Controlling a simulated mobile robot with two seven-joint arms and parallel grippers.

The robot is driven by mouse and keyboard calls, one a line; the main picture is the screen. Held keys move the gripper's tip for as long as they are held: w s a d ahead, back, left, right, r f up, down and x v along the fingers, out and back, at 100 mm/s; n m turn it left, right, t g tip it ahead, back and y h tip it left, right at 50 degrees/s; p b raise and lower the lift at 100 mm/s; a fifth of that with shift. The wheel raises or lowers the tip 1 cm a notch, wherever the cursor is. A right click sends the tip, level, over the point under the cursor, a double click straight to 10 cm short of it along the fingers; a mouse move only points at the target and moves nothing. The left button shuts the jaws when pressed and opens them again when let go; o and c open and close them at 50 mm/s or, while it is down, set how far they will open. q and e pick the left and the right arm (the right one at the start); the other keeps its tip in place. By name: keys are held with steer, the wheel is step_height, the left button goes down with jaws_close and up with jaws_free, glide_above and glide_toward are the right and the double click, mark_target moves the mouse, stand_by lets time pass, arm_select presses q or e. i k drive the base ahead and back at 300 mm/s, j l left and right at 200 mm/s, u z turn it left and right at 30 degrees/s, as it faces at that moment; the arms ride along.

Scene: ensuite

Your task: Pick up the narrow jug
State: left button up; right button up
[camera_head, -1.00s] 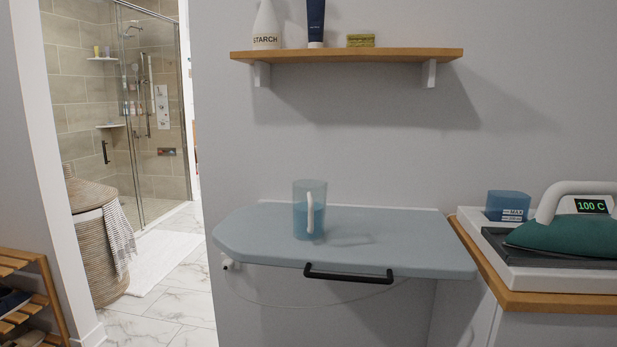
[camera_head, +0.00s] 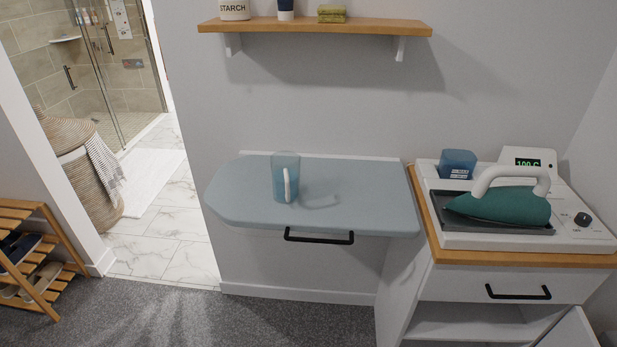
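The narrow jug (camera_head: 280,172) is a tall, see-through blue vessel with a white handle that faces the front right. It stands upright on the pale blue fold-down board (camera_head: 340,190), left of the board's middle. The jug's lower part looks a deeper blue than its top. Neither of my grippers shows in the head view.
A wooden shelf (camera_head: 380,26) with a starch bottle (camera_head: 234,10) is above the board. A black bar handle (camera_head: 319,237) is on the board's front. A teal iron (camera_head: 500,206) and a blue container (camera_head: 458,164) stand on the right cabinet. Grey carpet (camera_head: 200,318) in front is clear.

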mark_target(286, 182)
steer(key=i+j+z, duration=0.1)
steer(key=j+z, duration=0.2)
steer(key=z, duration=0.15)
steer(key=j+z, duration=0.8)
steer(key=j, duration=0.45)
steer(key=k+j, duration=0.1)
steer(key=j, duration=0.95)
steer(key=k+j+z, duration=0.1)
steer(key=j, duration=0.45)
steer(key=k+j, duration=0.15)
steer(key=j, duration=0.35)
steer(key=k+j, duration=0.1)
steer(key=j, duration=0.45)
steer(key=i+l, duration=0.5)
steer(key=l, duration=0.2)
